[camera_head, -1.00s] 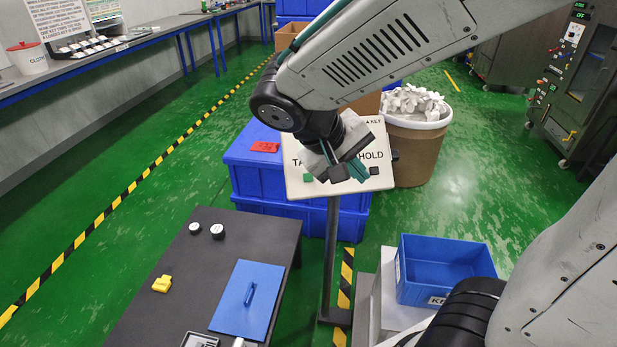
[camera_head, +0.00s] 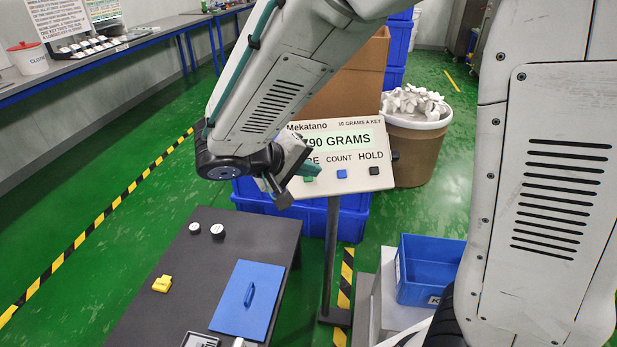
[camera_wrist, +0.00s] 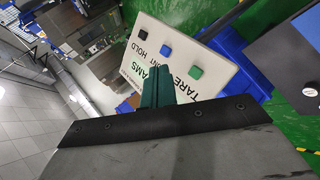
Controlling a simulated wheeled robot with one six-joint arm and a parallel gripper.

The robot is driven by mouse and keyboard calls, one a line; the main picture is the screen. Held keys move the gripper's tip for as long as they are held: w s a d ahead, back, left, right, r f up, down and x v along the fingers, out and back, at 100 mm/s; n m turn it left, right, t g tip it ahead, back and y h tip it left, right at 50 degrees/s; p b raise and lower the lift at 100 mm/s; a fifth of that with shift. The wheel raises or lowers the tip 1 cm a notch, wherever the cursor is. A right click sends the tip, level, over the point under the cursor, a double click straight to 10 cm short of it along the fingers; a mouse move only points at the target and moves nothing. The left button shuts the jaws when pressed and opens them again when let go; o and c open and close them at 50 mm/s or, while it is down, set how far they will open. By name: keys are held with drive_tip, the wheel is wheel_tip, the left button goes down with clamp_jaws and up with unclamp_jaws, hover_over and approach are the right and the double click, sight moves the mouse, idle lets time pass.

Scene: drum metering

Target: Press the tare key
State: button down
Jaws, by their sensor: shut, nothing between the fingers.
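The white indicator panel (camera_head: 376,148) stands on a dark post, its display reading a number ending in "90 GRAMS". Its green key, under the partly hidden TARE label, shows in the wrist view (camera_wrist: 195,71). The blue COUNT key (camera_head: 342,174) and black HOLD key (camera_head: 374,171) are to its right in the head view. My gripper (camera_head: 306,169) is shut and empty, its teal fingertips in front of the panel's left part, at the green key in the head view. In the wrist view the fingertips (camera_wrist: 157,86) appear beside the green key, not over it.
A grey table (camera_head: 180,250) at the front left holds a blue plate (camera_head: 245,300), a yellow block (camera_head: 162,284) and two small white-topped weights. A blue bin (camera_head: 425,268) stands at right. A drum of white pieces (camera_head: 418,145) is behind the panel.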

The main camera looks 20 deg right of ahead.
drive_tip(key=w+d+f, duration=0.1)
drive_tip(key=w+f, duration=0.4)
drive_tip(key=shift+d+f, duration=0.15)
drive_tip(key=shift+f, duration=0.05)
drive_tip(key=shift+w, duration=0.15)
idle(1.9)
drive_tip(key=shift+w+f, duration=0.2)
drive_tip(key=shift+f, duration=0.1)
drive_tip(key=shift+w+d+f, duration=0.15)
drive_tip(key=shift+w+f, duration=0.1)
idle(0.7)
drive_tip(key=shift+s+r, duration=0.55)
drive_tip(key=shift+r, duration=0.05)
idle(0.3)
drive_tip(key=shift+s+a+r, duration=0.3)
drive_tip(key=shift+s+r, duration=0.6)
drive_tip(key=shift+s+a+r, duration=0.25)
drive_tip(key=shift+s+r, duration=0.6)
